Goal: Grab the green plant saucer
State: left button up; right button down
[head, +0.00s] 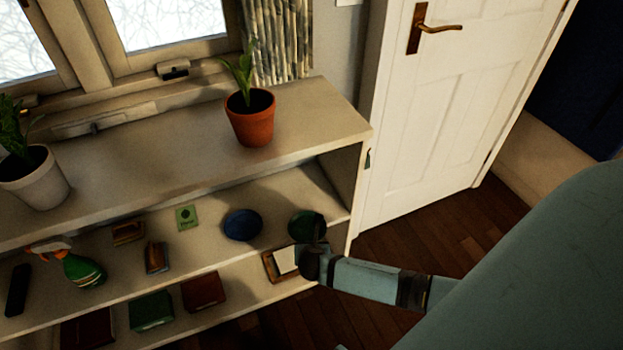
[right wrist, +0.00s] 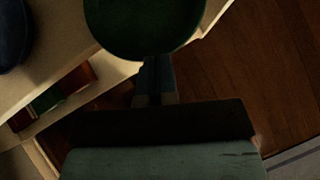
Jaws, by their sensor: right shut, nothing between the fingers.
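The green plant saucer (head: 303,223) lies on the middle shelf near its right end, to the right of a blue saucer (head: 242,225). In the right wrist view the green saucer (right wrist: 140,25) is large and dark at the top. My right gripper (head: 318,237) is at the saucer's near edge, with part of the saucer hidden behind it. In the right wrist view its closed fingers (right wrist: 155,68) point at the saucer's rim, empty. I cannot tell whether they touch it. My left gripper is not in view.
A terracotta pot with a plant (head: 250,122) and a white pot (head: 38,180) stand on the top board, above the middle shelf. A white door (head: 455,100) is at right.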

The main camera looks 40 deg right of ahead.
jog(key=shift+w+d+r+p, duration=0.2)
jog(key=shift+w+d+p, duration=0.3)
jog(key=shift+w+p, duration=0.45)
jog(key=shift+s+f, duration=0.15)
jog(key=shift+f, duration=0.05)
